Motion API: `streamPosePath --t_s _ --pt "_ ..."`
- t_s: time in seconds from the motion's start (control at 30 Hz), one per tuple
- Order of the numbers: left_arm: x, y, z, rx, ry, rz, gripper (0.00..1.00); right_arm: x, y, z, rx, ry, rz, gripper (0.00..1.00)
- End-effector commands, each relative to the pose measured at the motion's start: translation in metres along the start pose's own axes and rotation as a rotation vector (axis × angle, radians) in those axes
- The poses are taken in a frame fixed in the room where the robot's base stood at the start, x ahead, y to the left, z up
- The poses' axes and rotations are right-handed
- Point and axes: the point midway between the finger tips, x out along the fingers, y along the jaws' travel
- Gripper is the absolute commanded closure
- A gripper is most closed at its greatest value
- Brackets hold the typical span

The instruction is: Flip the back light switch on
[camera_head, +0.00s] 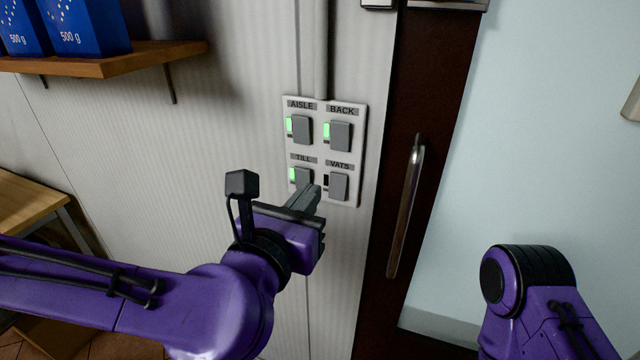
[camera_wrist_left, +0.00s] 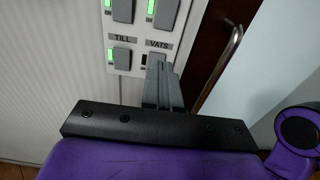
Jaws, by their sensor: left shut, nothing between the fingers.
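A white switch panel (camera_head: 320,195) with four labelled grey rocker switches is on the wall. The BACK switch (camera_head: 340,136) is at its upper right, with a green light lit beside it. The AISLE switch (camera_head: 302,130) and the TILL switch (camera_head: 301,176) also have green lights lit. The VATS switch (camera_head: 339,186) has a dark indicator. My left gripper (camera_head: 312,192) is shut and empty, in front of the panel's lower part, below the BACK switch. In the left wrist view its fingertips (camera_wrist_left: 160,70) overlap the VATS switch; I cannot tell whether they touch. My right gripper is out of view.
A dark door frame with a metal handle (camera_head: 407,205) stands right of the panel. A wooden shelf (camera_head: 110,58) with blue boxes (camera_head: 85,28) is at upper left, and a wooden table (camera_head: 30,210) is at left. My right arm is at lower right.

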Motion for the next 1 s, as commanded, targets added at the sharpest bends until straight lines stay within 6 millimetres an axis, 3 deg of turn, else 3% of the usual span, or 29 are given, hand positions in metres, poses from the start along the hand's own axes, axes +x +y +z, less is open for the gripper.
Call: streamPosePath --t_s 0.1,0.23,0.7,0.77,0.87,0.93,1.0 --pt "-0.016 -0.001 -0.013 -0.001 -0.005 0.0 1.0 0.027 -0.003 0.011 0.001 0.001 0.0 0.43" --pt "-0.027 0.0 -0.011 -0.001 -0.003 0.001 1.0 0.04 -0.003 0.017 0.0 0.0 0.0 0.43" --pt "-0.034 0.001 -0.006 0.011 0.001 0.002 1.0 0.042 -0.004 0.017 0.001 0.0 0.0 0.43" --pt "-0.034 0.0 -0.006 0.063 0.0 0.0 1.0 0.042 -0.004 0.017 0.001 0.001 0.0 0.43" --pt "-0.032 -0.003 -0.002 0.281 -0.025 -0.017 1.0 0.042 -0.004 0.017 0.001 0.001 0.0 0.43" --pt "-0.017 0.004 -0.028 0.547 0.012 -0.013 1.0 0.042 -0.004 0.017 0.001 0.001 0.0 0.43" --pt "0.002 0.012 -0.082 0.799 0.112 -0.041 1.0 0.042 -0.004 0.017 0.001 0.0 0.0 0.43"
